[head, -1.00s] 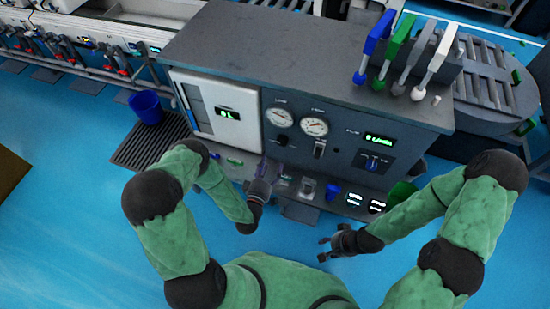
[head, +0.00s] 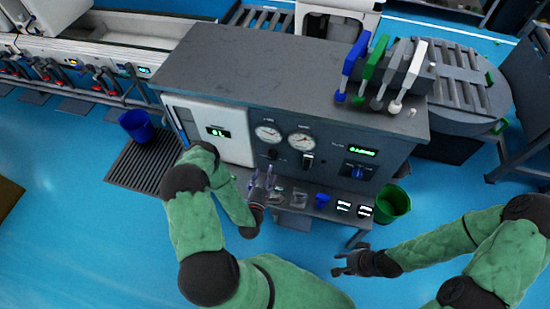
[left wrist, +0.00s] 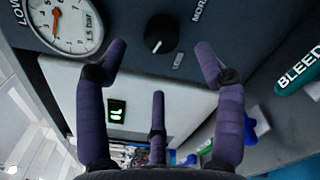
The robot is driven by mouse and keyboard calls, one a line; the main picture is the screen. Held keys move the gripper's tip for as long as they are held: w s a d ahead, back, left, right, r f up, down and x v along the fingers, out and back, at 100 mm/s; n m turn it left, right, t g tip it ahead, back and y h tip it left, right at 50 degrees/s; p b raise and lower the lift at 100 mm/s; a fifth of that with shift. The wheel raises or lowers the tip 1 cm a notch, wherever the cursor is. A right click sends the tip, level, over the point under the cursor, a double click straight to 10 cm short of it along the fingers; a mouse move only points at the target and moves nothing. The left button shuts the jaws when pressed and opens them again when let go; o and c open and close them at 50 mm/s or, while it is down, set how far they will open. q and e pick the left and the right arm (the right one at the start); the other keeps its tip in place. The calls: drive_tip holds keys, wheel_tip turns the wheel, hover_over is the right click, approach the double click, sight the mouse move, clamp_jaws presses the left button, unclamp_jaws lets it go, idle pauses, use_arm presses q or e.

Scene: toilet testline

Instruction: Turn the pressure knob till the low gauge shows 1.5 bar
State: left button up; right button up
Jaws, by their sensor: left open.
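The pressure knob (left wrist: 161,33) is round and black with a white mark, between the labels MORE and LESS. In the head view the knob (head: 272,154) sits below the left gauge. The low gauge (left wrist: 64,24) has a white dial with a red needle and a 1.5 bar label; I cannot read its value surely. It is the left dial (head: 268,134) in the head view. My left gripper (left wrist: 160,55) is open and empty, its purple fingers pointing at the panel and the knob beyond the gap between them. My right gripper (head: 345,262) looks open and empty, low and away from the panel.
A second gauge (head: 301,141) is right of the low one. A green BLEED part (left wrist: 298,72) is close to the right finger in the wrist view. A green bucket (head: 392,204) stands at right.

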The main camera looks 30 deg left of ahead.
sight(273, 158)
use_arm(q)
drive_tip(key=b+x, duration=0.2)
drive_tip(key=x, duration=0.6)
drive_tip(key=shift+w, duration=0.2)
drive_tip(key=c, duration=1.1)
